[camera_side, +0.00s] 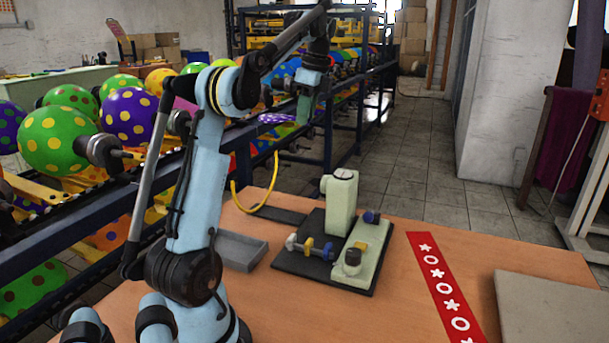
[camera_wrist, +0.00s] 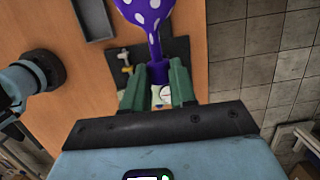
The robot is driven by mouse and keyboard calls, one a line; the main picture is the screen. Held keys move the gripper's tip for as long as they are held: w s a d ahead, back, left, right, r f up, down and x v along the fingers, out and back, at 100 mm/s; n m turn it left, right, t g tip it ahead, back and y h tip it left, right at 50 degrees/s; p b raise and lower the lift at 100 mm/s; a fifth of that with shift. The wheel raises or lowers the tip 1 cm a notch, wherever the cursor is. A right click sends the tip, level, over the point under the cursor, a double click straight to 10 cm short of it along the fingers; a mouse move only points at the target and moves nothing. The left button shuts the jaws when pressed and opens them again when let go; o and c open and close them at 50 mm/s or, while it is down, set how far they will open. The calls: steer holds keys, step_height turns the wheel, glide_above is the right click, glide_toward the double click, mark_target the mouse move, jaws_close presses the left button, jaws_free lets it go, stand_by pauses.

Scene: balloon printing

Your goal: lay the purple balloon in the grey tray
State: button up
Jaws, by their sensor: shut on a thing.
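The purple balloon (camera_wrist: 147,12) with white dots points away from my gripper (camera_wrist: 158,78) in the wrist view, its far end cut off by the top edge. The green fingers are shut on its narrow neck. In the side view, my gripper (camera_side: 304,104) is raised above the table's far side, and part of the balloon (camera_side: 277,118) shows just left of it. The grey tray (camera_side: 262,254) lies on the table beside my arm, partly hidden by it. The tray also shows at the upper left in the wrist view (camera_wrist: 96,38), left of the balloon and apart from it.
A pale green printing device (camera_side: 341,205) stands on a dark plate right of the tray. A red printed strip (camera_side: 440,280) and a grey board (camera_side: 560,308) lie further right. A blue rack with many balloons runs behind the table. A yellow cable (camera_side: 258,205) loops at the table's back edge.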

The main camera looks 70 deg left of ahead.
steer(key=shift+r, duration=0.35)
